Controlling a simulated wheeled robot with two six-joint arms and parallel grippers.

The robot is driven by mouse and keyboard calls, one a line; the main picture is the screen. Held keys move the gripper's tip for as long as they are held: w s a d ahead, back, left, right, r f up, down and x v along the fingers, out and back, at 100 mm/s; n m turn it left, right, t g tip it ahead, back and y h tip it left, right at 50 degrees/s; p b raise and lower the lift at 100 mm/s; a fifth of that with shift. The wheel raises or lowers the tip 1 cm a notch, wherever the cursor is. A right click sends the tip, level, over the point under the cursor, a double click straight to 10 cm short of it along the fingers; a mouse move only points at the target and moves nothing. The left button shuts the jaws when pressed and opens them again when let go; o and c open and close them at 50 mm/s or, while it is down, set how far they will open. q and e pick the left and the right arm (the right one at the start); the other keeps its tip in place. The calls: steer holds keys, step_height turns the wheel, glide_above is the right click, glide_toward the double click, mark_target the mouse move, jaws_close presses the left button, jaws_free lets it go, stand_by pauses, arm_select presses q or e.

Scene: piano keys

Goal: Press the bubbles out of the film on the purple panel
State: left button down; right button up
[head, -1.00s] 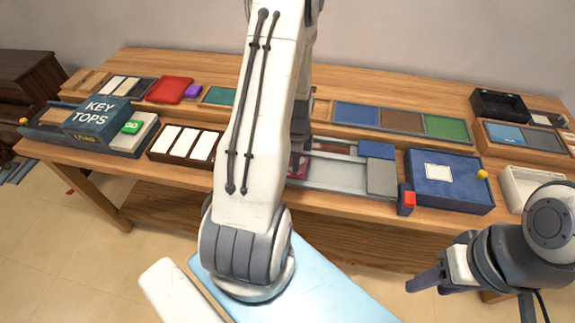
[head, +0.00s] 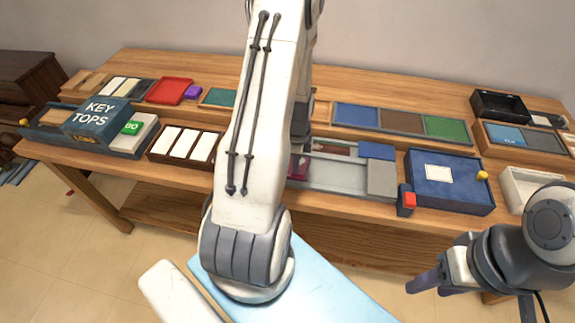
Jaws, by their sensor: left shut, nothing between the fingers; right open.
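A purple-magenta panel (head: 297,167) shows in part at the left end of the grey tray fixture (head: 335,176) on the workbench. My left arm covers most of it, so the film and any bubbles on it cannot be made out. My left gripper (head: 301,138) is over the left end of this fixture, shut and mostly hidden behind its own arm; whether it touches the panel cannot be seen. My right gripper (head: 424,283) is open and empty, in front of the bench at the lower right.
A red button block (head: 408,200) and a blue box with a white label (head: 450,182) stand right of the fixture. A tray of white key tops (head: 186,144) and the KEY TOPS box (head: 97,118) are at left. Coloured pads (head: 400,119) line the back.

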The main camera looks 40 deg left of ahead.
step_height(320, 180, up, 6)
steer(key=p, duration=0.6)
steer(key=shift+r, duration=0.2)
stand_by(0.4)
